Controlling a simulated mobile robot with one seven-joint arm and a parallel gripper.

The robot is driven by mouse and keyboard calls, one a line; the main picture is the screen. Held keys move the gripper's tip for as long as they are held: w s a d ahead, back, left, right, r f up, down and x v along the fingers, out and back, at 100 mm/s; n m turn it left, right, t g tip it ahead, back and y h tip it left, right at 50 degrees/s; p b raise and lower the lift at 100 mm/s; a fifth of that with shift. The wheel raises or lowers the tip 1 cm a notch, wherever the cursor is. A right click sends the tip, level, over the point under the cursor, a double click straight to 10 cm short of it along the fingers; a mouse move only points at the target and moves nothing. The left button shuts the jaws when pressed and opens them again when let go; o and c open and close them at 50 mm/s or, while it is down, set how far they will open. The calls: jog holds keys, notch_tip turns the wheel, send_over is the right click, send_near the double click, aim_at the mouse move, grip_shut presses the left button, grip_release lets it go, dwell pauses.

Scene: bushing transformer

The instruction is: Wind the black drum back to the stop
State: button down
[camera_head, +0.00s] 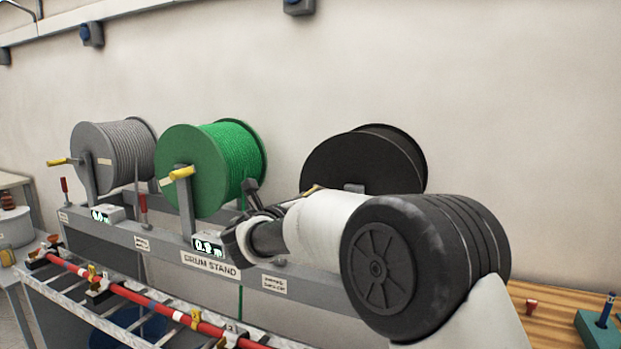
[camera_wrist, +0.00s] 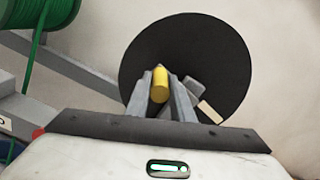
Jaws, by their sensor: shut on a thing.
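The black drum (camera_head: 362,160) stands at the right end of the drum stand (camera_head: 330,287), partly hidden by my arm in the head view. In the wrist view the black drum (camera_wrist: 210,60) faces me as a dark disc with a pale label low on its right. A yellow crank handle (camera_wrist: 159,86) sits in front of the disc. My gripper (camera_wrist: 162,90) is shut on this yellow handle, one finger on each side. In the head view the fingers and most of the handle are hidden behind my arm.
A green drum (camera_head: 205,170) and a grey drum (camera_head: 110,155) with yellow cranks stand left of the black one. Small displays (camera_head: 208,246) sit on the stand. A red pole (camera_head: 150,303) lies along the front. A wooden bench (camera_head: 560,315) is at the right.

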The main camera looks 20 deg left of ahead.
jog(key=shift+d+f+n+p, duration=0.2)
jog(key=shift+f+n+p, duration=2.05)
jog(key=shift+f+n, duration=0.7)
jog(key=shift+n, duration=0.25)
jog(key=c, duration=1.6)
grip_release()
jog(key=shift+r, duration=0.1)
jog(key=shift+o, duration=0.2)
jog(key=shift+r, duration=0.1)
jog(key=s+a+b, duration=0.1)
jog(key=s+a, duration=0.1)
jog(key=s, duration=1.5)
jog(key=shift+s+a, duration=0.2)
